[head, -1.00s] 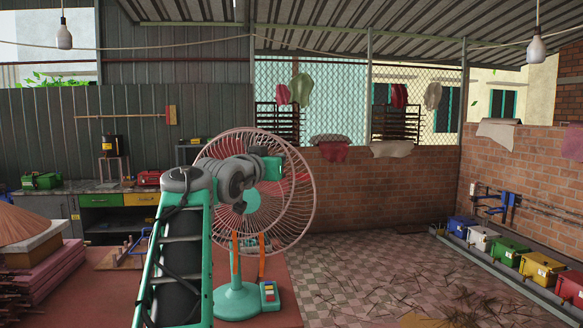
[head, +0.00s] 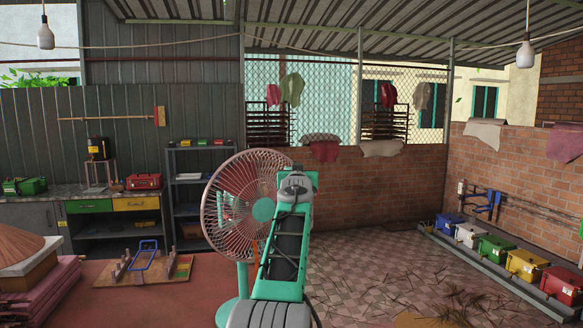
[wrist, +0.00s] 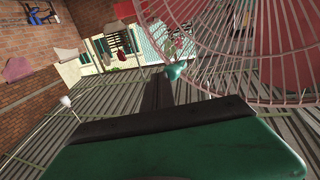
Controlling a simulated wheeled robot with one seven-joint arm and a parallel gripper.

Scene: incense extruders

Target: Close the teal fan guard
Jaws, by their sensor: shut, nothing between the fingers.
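The fan stands in the head view, with a pinkish wire guard (head: 236,222) and a teal hub cap (head: 263,209). Its teal base (head: 231,312) is partly hidden by my arm. My arm stands in front of the guard's right side and hides part of it; the gripper's fingers are hidden there. In the wrist view the guard's wires (wrist: 235,50) fill the upper right, and a teal cap (wrist: 176,70) shows by my dark fingers. My gripper (wrist: 159,86) is shut and empty, close to the guard; contact cannot be told. The guard's latch is not visible.
A wooden board with a blue frame (head: 145,260) lies at left. A shelf rack (head: 196,190) and workbench stand behind. Several coloured bins (head: 494,248) line the right wall. The tiled floor between is mostly open.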

